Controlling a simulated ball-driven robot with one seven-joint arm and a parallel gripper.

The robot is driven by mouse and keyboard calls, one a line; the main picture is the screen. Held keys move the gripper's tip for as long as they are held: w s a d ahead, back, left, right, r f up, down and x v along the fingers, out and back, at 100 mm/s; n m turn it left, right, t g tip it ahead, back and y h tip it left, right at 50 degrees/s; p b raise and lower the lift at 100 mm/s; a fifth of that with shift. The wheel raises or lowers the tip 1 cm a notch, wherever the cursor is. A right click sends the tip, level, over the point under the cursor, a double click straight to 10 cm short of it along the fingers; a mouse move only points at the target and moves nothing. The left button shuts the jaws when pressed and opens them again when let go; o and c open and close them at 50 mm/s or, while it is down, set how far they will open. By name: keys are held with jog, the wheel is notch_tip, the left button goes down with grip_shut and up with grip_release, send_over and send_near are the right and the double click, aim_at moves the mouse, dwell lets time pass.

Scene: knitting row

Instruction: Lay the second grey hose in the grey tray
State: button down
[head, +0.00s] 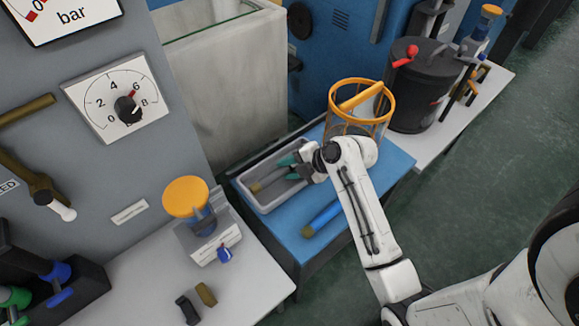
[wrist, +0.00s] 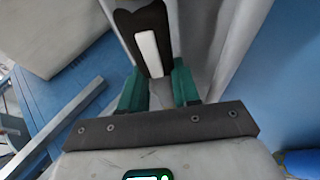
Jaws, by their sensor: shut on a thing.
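The grey tray (head: 252,201) lies on the blue table top, with its far end partly behind my gripper. My gripper (head: 288,168) reaches down over the right part of the tray, its teal fingers apart but shut on a grey hose (head: 272,179). The hose's olive end points to the lower left, inside the tray outline. In the wrist view my gripper (wrist: 161,85) has a dark piece with a white strip (wrist: 149,52) between and beyond its fingers. I cannot tell whether the hose touches the tray floor, or whether another grey hose lies under it.
An orange-rimmed basket (head: 362,103) stands just behind my gripper, with a dark pot (head: 422,95) farther right. A grey tank (head: 232,75) rises behind the tray.

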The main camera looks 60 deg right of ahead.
jog(key=c, duration=0.8)
grip_release()
jog(key=shift+c, duration=0.2)
jog(key=shift+o, duration=0.5)
jog(key=shift+s+f, duration=0.1)
jog(key=shift+f, duration=0.05)
jog(key=shift+f, duration=0.1)
jog(key=shift+c, duration=0.6)
jog(key=shift+o, duration=0.4)
